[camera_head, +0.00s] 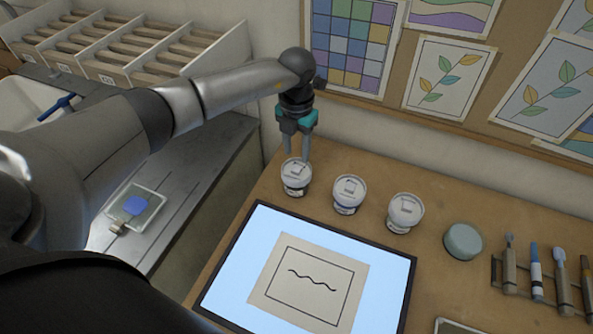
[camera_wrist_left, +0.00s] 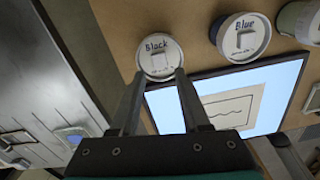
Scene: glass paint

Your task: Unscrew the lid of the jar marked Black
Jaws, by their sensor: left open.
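The jar marked Black (camera_wrist_left: 158,50) has a white lid with the word Black and a small raised square on it. In the head view it is the leftmost of three lidded jars (camera_head: 296,183), standing upright at the table's left end. Its lid is on. My left gripper (camera_head: 296,156) points down at this jar, with its fingertips at or just above the lid's far side. In the left wrist view the two fingers (camera_wrist_left: 159,74) are apart, their tips near the lid's edge. I cannot tell whether they touch it. My right gripper is not in view.
The jar marked Blue (camera_wrist_left: 243,38) stands close by, with another white-lidded jar (camera_head: 405,212) beyond it. A lit panel (camera_head: 235,282) with a paper drawing lies in front. A round grey-green object (camera_head: 463,241) and a tool rack (camera_head: 540,287) are to the right.

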